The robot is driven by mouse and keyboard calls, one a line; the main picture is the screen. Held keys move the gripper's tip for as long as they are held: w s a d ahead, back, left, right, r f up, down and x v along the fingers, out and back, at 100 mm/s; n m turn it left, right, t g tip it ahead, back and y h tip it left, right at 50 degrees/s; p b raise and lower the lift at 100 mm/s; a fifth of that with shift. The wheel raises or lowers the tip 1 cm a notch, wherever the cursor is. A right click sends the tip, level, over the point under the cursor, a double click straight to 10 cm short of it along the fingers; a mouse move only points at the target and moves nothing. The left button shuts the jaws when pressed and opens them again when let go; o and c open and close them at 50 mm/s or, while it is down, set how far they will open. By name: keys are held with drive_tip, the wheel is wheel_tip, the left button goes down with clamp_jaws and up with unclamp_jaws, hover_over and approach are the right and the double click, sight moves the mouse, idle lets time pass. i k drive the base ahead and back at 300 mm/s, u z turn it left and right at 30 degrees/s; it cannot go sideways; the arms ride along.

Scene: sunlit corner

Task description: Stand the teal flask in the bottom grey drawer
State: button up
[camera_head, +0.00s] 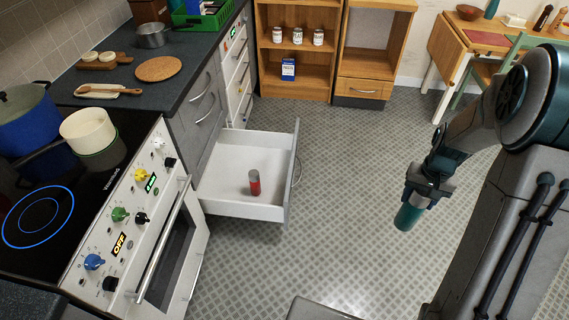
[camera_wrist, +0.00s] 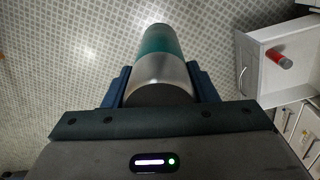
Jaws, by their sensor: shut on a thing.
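The teal flask (camera_head: 407,217) hangs from my gripper (camera_head: 430,185) above the open floor, to the right of the drawer, tilted a little. In the wrist view the flask (camera_wrist: 160,50) has a teal body and a silver band, and both fingers of my gripper (camera_wrist: 161,85) close around it. The bottom grey drawer (camera_head: 225,208) is pulled out, with a white inside. A red and grey cylinder (camera_head: 254,183) stands in it near its front. The drawer also shows at the right of the wrist view (camera_wrist: 252,72).
The stove (camera_head: 135,215) with its oven handle stands left of the drawer. A blue pot (camera_head: 30,122) and a cream pan (camera_head: 88,130) are on top. A wooden shelf unit (camera_head: 263,75) stands at the back. The patterned floor (camera_head: 330,190) between drawer and gripper is clear.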

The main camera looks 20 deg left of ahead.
sight(262, 165)
drive_tip(key=i, duration=3.3)
drive_tip(key=u, duration=3.45)
drive_tip(key=i, duration=0.45)
drive_tip(key=z, duration=0.05)
